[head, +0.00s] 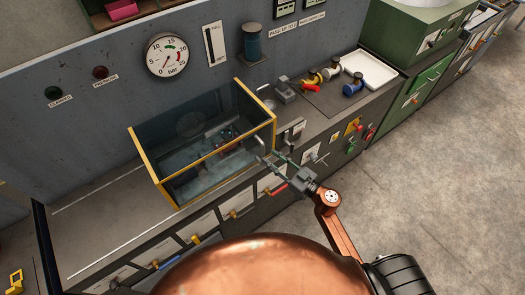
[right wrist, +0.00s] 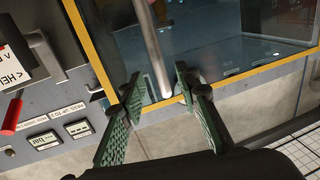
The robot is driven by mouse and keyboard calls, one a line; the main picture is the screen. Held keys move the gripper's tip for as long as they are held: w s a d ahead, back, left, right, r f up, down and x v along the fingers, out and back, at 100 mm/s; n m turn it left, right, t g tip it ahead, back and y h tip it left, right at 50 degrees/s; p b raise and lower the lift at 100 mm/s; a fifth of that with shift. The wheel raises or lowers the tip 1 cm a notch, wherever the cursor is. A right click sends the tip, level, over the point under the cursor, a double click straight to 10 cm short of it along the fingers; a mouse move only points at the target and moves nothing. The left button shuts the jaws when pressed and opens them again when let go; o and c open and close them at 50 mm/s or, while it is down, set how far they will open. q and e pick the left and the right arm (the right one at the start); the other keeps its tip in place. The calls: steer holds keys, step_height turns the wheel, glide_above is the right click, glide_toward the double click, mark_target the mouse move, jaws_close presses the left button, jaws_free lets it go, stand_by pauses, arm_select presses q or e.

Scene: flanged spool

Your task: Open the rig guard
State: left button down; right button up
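The rig guard (head: 205,150) is a clear box with a yellow frame, standing shut over part of the grey bench top. It also shows in the right wrist view (right wrist: 240,50). A pale metal bar handle (right wrist: 153,50) stands out from its front near the right corner. My right gripper (head: 269,159) is at that corner in the head view. In the right wrist view its green-padded fingers (right wrist: 164,90) are apart, with the handle's end between them. I see no firm grip on the bar. My left gripper is not in view.
A gauge (head: 167,55) is on the back panel. A white tray (head: 368,69) and colored fittings (head: 312,80) sit right of the guard. The floor at right is clear.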

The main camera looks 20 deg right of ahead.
mark_target(264, 153)
steer(key=shift+x, duration=2.8)
steer(key=shift+c, duration=0.4)
jaws_close()
